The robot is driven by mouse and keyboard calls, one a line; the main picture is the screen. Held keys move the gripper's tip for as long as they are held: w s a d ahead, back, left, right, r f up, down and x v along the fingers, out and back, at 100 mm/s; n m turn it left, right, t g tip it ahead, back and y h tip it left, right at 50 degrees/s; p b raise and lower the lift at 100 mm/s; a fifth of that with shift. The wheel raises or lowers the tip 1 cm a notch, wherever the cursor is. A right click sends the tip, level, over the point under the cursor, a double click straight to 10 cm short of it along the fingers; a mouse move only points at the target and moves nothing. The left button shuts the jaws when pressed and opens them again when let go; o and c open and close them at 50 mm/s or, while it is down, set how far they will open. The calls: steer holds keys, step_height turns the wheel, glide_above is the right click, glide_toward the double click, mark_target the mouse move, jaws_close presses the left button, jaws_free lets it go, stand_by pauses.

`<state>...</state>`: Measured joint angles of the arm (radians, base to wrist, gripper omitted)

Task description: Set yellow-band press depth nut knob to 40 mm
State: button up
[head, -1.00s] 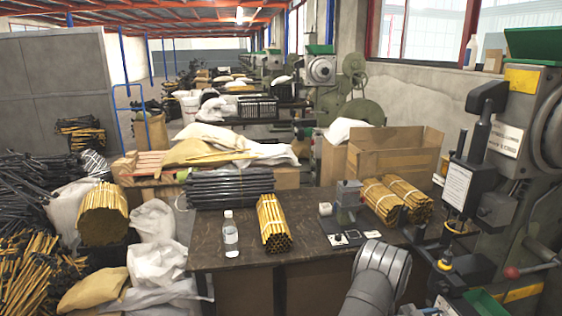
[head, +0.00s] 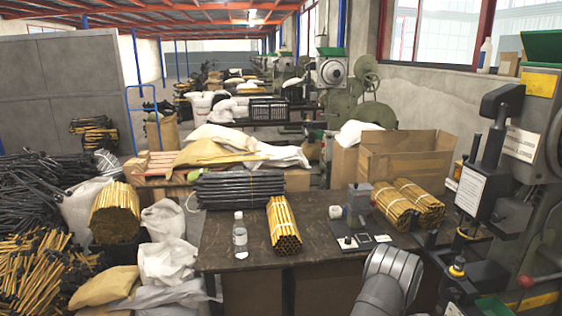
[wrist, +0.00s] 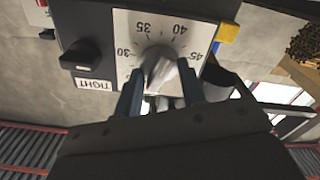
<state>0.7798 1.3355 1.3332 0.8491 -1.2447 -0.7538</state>
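In the wrist view a pale depth knob (wrist: 160,72) sits on a white dial plate (wrist: 122,28) marked 30, 35, 40 and 45. Its pointing direction is unclear. My gripper (wrist: 160,80) has its two blue-grey fingers on either side of the knob, close to its sides; whether they press on it I cannot tell. A yellow part (wrist: 228,33) shows beside the plate. In the head view my gripper is out of sight, and only a grey arm link of mine shows at the bottom. I cannot tell which press in the head view carries this dial.
A black lever knob (wrist: 86,56) with a TIGHT label sits beside the dial. In the head view a green press (head: 490,180) stands at the right. A dark workbench (head: 225,255) holds yellow tube bundles (head: 284,228), a bottle (head: 239,236) and a small grey device (head: 362,205).

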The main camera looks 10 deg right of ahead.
steer(key=shift+a, duration=0.1)
stand_by(0.3)
steer(key=a+r+m, duration=0.1)
steer(key=a+m, duration=0.7)
steer(key=a, duration=0.9)
steer(key=d, duration=1.7)
steer(key=shift+s, duration=0.25)
steer(key=shift+d, duration=0.1)
jaws_close()
